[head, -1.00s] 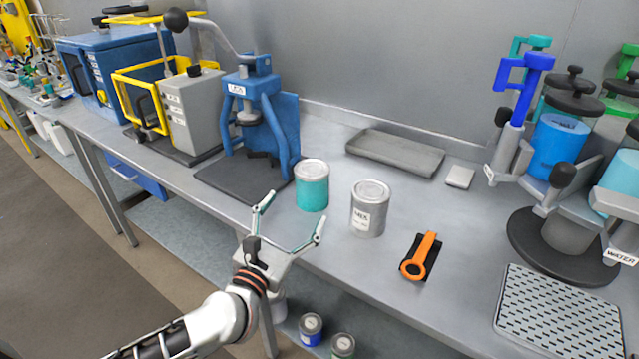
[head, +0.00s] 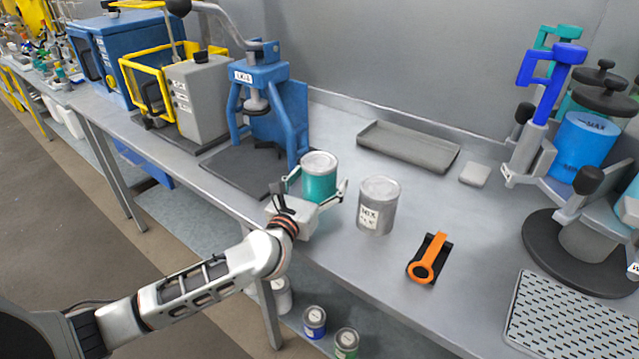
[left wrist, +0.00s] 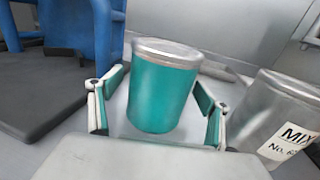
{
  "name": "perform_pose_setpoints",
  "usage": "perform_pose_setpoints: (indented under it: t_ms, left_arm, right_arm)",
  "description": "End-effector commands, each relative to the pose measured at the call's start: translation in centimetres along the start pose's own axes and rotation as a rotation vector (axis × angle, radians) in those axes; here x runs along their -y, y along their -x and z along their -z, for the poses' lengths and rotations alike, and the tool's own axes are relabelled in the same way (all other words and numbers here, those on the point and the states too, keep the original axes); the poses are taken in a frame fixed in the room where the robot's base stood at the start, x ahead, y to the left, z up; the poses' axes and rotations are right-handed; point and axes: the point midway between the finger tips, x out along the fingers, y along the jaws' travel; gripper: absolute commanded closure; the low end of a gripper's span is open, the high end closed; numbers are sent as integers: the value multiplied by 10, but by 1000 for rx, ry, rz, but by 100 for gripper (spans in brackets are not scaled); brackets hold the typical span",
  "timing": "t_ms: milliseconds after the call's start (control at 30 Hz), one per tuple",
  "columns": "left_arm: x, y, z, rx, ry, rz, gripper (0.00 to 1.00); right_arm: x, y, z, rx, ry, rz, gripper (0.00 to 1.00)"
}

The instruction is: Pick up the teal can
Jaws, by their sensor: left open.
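The teal can (head: 320,177) stands upright on the grey bench, with a bare metal lid. It also shows in the left wrist view (left wrist: 160,92), between the two fingers. My left gripper (head: 315,189) is open, with one finger on each side of the can. In the left wrist view my left gripper (left wrist: 158,108) shows a gap beside the can on both sides. The can's lower front is partly hidden by the gripper in the head view. My right gripper is not in view.
A grey labelled can (head: 377,205) stands close to the right of the teal can. A blue press (head: 265,100) stands behind left. An orange tool (head: 428,259) lies to the right, and a grey tray (head: 408,148) lies behind. Cans stand below the bench.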

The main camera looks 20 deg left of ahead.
Motion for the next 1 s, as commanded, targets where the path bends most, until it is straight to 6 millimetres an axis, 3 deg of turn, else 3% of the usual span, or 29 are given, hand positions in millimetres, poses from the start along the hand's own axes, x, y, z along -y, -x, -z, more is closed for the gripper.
perform_pose_setpoints:
  t_ms: [233, 433, 467, 1000]
  left_arm:
    - [0, -2, 0, -1, 0, 0, 22]
    - [0, -2, 0, 0, 0, 0, 74]
    - [0, -2, 0, 0, 0, 0, 76]
    - [0, -2, -8, 5, 0, 0, 77]
  right_arm:
    - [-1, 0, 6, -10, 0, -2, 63]
    - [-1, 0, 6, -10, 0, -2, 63]
    - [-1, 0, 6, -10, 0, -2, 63]
    - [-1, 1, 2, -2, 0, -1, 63]
